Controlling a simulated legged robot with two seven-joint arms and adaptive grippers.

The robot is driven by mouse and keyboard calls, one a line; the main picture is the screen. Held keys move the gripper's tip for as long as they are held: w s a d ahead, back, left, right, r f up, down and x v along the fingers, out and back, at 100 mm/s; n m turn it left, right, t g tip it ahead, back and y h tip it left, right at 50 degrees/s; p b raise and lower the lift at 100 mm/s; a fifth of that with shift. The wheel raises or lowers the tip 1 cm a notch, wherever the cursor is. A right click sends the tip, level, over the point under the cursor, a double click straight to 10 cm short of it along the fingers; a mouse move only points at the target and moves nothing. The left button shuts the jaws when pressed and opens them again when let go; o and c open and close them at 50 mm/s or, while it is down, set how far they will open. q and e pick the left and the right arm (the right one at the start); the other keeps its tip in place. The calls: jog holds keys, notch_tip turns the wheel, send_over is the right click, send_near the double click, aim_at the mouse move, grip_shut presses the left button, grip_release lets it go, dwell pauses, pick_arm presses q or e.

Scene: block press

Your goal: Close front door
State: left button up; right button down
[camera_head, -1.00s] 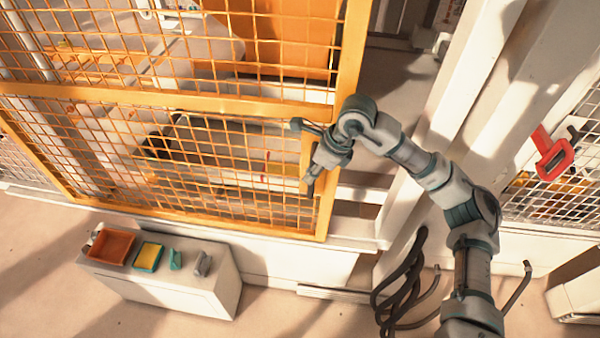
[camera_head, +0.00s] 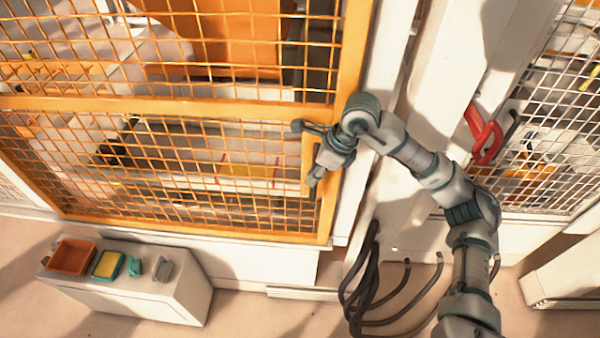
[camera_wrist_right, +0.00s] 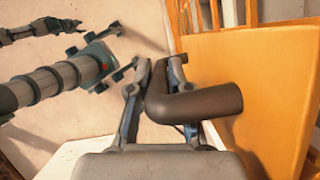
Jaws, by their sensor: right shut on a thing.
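The front door (camera_head: 180,108) is a yellow-orange frame with wire mesh, filling the left and middle of the head view. Its right edge stands close beside a white post (camera_head: 385,70); I cannot tell whether they touch. My right gripper (camera_head: 316,178) is at the door's right side, below the middle bar. In the right wrist view the gripper (camera_wrist_right: 160,75) is shut on a dark bent door handle (camera_wrist_right: 205,104), beside the door's orange plate (camera_wrist_right: 265,95). My left gripper is not in the head view.
A white box (camera_head: 185,300) stands on the floor at lower left with an orange tray (camera_head: 72,257) and a yellow-and-green block holder (camera_head: 107,265) on top. Black cables (camera_head: 365,285) hang below the post. A red handle (camera_head: 483,135) is by the right mesh panel.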

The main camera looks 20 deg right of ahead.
jog(key=d, duration=0.2)
jog(key=shift+s+d, duration=0.25)
jog(key=shift+d, duration=0.1)
jog(key=c, duration=1.2)
grip_release()
jog(key=shift+a+r, duration=0.1)
jog(key=shift+a, duration=0.1)
jog(key=shift+o, duration=0.5)
jog(key=shift+a, duration=0.2)
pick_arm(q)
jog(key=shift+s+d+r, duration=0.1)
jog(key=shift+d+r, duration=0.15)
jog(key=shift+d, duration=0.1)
pick_arm(e)
jog(key=v, duration=1.1)
jog(key=shift+r, duration=0.3)
